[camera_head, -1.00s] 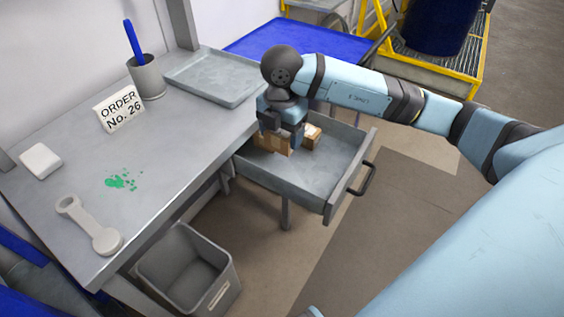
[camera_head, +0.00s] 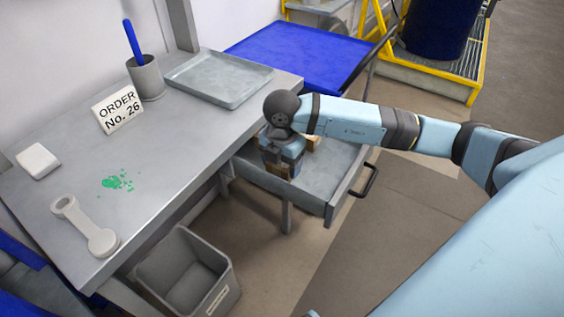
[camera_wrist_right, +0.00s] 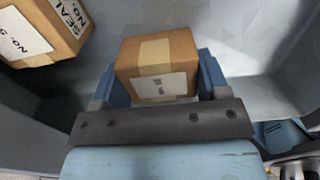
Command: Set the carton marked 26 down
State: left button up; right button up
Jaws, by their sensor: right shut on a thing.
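My right gripper (camera_head: 282,170) is down in the open grey drawer (camera_head: 325,190), its arm coming in from the right. It is shut on a small brown carton (camera_wrist_right: 165,52), which sits between the fingers in the wrist view. That carton has pale tape and a white label too small to read. The gripper mostly hides it in the head view. Whether it touches the drawer floor I cannot tell. A second brown carton (camera_wrist_right: 45,30), with a white label reading SEAL and NO, lies beside it at upper left in the wrist view. My left gripper is not in view.
A grey bin (camera_head: 187,272) stands below. The drawer's handle side is clear.

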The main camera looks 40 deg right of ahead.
jog(key=o, duration=0.9)
jog(key=shift+f, duration=0.15)
pick_arm(q)
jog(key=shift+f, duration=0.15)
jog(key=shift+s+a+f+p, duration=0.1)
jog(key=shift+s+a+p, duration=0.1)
jog(key=shift+p, duration=0.8)
pick_arm(e)
notch_tip(320, 180, up, 12)
jog(key=shift+r, duration=0.2)
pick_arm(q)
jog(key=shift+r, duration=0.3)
